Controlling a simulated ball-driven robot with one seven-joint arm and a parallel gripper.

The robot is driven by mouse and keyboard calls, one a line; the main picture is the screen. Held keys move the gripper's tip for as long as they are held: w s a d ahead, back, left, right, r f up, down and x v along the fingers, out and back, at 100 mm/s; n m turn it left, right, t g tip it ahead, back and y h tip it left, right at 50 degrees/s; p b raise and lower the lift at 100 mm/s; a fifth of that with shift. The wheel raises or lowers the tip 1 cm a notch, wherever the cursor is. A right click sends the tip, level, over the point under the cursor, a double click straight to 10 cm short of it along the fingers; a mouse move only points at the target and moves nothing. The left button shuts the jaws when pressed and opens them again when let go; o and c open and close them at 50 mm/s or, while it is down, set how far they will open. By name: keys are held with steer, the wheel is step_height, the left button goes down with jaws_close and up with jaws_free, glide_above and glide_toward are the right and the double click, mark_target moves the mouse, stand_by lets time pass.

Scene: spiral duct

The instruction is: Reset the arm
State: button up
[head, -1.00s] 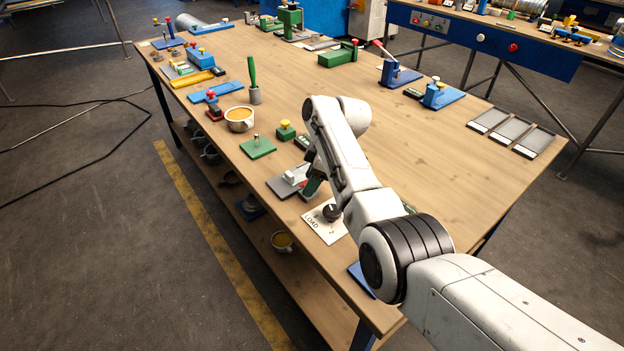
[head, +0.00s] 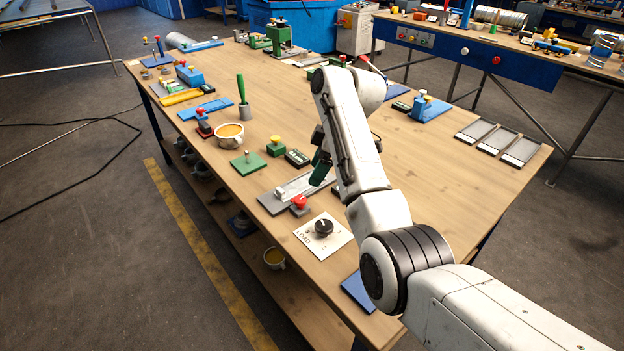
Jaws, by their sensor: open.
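My white arm reaches up from the lower right over the workbench (head: 440,190) and bends at a rounded joint near the bench's middle. My gripper (head: 321,165) hangs down behind the forearm link. Only its dark body and a green part near the tip show, and the rest is hidden by the arm. It is open, above the bench near a grey plate with a pale bar (head: 290,190). I see nothing clearly held in it.
Grey trays (head: 492,140) lie at the right edge. The bench's right-middle is mostly clear.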

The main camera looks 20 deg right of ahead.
steer(key=shift+s+d+r, duration=0.1)
steer(key=shift+r, duration=0.2)
